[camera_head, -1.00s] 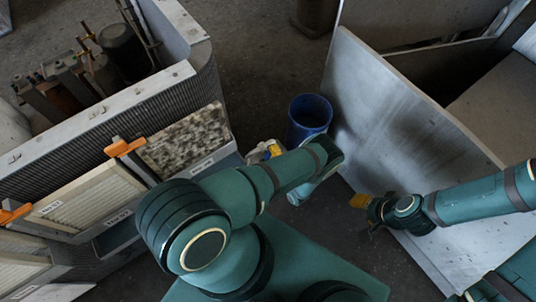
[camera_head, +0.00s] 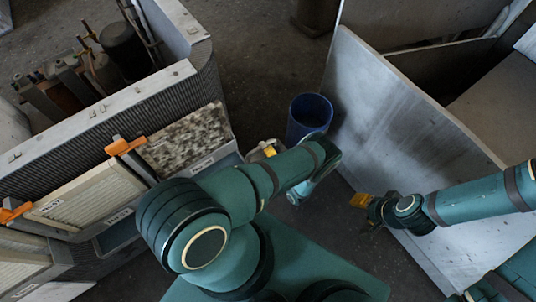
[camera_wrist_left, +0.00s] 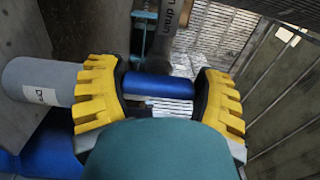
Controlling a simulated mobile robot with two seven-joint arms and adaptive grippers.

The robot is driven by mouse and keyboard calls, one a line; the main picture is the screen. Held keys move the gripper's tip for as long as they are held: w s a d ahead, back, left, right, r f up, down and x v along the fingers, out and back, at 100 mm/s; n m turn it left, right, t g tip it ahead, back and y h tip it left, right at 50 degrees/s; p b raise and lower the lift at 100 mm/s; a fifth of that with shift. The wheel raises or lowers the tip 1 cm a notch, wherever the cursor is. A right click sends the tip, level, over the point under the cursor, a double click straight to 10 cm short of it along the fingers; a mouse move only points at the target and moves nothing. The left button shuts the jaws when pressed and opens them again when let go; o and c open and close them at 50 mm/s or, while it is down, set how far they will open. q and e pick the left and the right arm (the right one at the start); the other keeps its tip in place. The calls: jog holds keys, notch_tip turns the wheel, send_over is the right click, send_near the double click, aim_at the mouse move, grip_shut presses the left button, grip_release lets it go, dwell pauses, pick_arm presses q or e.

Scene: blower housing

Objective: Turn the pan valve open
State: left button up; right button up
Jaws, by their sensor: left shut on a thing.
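A blue valve handle (camera_wrist_left: 160,83) lies crosswise between the yellow-padded fingers of my left gripper (camera_wrist_left: 160,95) in the left wrist view. The gripper is shut on it. A grey pipe marked "drain" (camera_wrist_left: 180,25) runs behind the handle. In the head view my left gripper (camera_head: 268,151) shows only as a small yellow patch beyond my forearm, by the housing's lower corner. The handle is hidden there. My right gripper (camera_head: 362,201) is away from the valve, in front of the large grey panel; its opening is not clear.
A blue bucket (camera_head: 310,112) stands on the floor just beyond my left forearm. The blower housing (camera_head: 100,110), with filters and orange clips, fills the left side. A large grey panel (camera_head: 400,120) leans at the right. A labelled grey cylinder (camera_wrist_left: 40,80) is beside the left finger.

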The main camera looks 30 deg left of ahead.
pick_arm(q)
jog(key=shift+d, duration=0.1)
jog(key=o, duration=1.1)
jog(key=shift+o, duration=0.2)
jog(key=v, duration=0.7)
jog(key=shift+d, duration=0.25)
